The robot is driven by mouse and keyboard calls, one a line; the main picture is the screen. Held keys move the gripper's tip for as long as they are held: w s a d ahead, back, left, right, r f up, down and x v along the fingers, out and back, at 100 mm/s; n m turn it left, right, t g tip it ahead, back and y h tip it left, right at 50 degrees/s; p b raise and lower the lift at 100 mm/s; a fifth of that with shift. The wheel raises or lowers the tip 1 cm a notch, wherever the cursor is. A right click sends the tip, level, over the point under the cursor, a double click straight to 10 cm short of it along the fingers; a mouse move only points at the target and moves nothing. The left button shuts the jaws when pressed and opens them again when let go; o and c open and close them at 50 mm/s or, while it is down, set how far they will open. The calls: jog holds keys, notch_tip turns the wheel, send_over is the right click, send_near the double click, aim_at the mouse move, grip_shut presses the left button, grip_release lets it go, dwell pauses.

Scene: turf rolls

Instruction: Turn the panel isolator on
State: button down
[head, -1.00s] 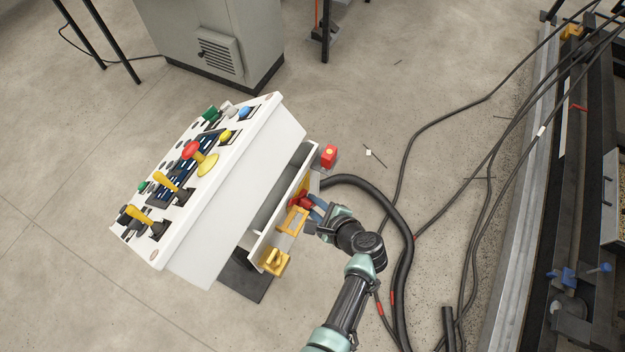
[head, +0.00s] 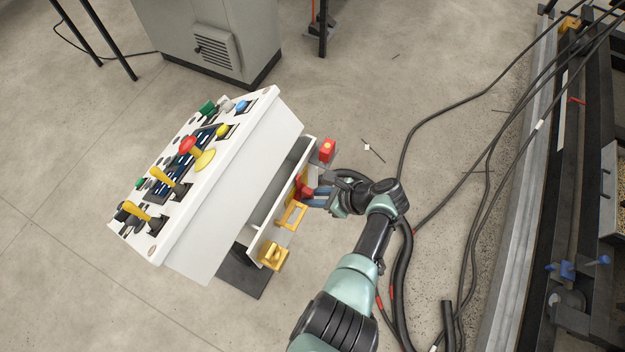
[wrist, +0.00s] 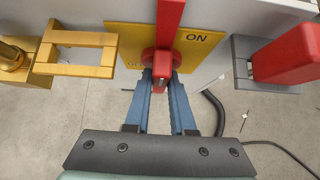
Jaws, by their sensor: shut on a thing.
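The panel isolator is a red rotary handle (wrist: 169,25) on a yellow plate (wrist: 120,38), seen close in the wrist view. The plate reads "ON" at its upper right; other lettering at lower left is mostly hidden. The handle stands about upright in the wrist view. My gripper (wrist: 161,84) has its blue fingers shut on the handle's lower end. In the head view the red handle (head: 305,187) sits on the right side of the white console (head: 230,195), and my gripper (head: 312,194) reaches it from the right.
A yellow bracket (wrist: 75,54) is left of the isolator and a red block on a grey bracket (wrist: 286,60) right of it, both close to the fingers. Black cables (head: 408,245) lie on the floor beside my arm. A grey cabinet (head: 205,35) stands behind.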

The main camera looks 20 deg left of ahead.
dwell(0.3)
jog(key=c, duration=0.8)
grip_release()
jog(key=shift+o, duration=0.2)
jog(key=p+v, duration=0.2)
jog(key=v, duration=1.1)
